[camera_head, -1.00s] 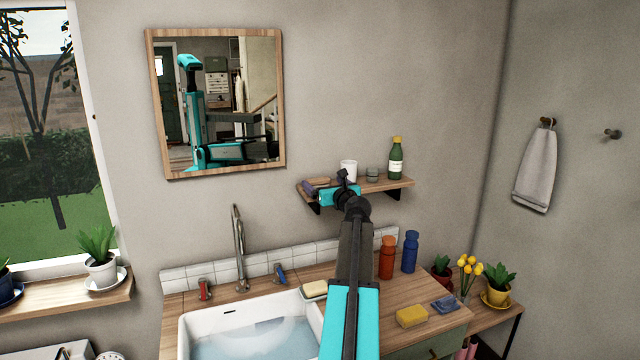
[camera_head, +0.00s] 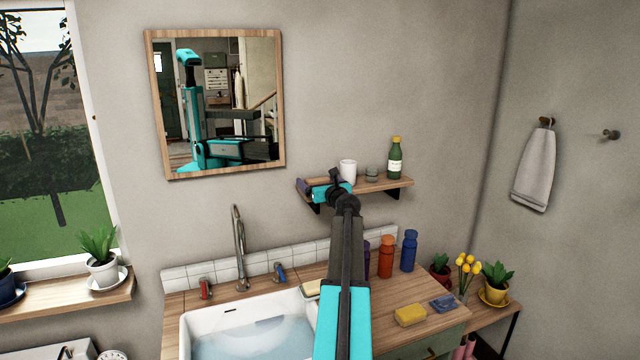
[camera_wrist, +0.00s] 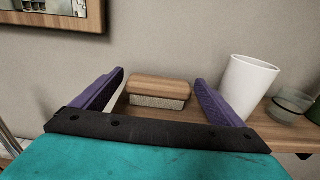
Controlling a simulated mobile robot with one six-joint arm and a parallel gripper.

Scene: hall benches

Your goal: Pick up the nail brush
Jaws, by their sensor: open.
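The nail brush (camera_wrist: 160,90) lies on the wooden wall shelf (camera_head: 384,186), with a brown wooden back on top and pale bristles below. It shows in the wrist view between the two purple fingers of my gripper (camera_wrist: 160,88). The fingers are open, one on each side of the brush, with a gap showing on both sides. In the head view my gripper (camera_head: 306,187) is at the left end of the shelf, and my arm hides the brush there.
A white cup (camera_wrist: 248,87) stands just right of my right finger. A glass (camera_wrist: 290,105) and a green bottle (camera_head: 395,158) stand further right on the shelf. The wall is close behind, and a mirror (camera_head: 215,103) hangs at upper left.

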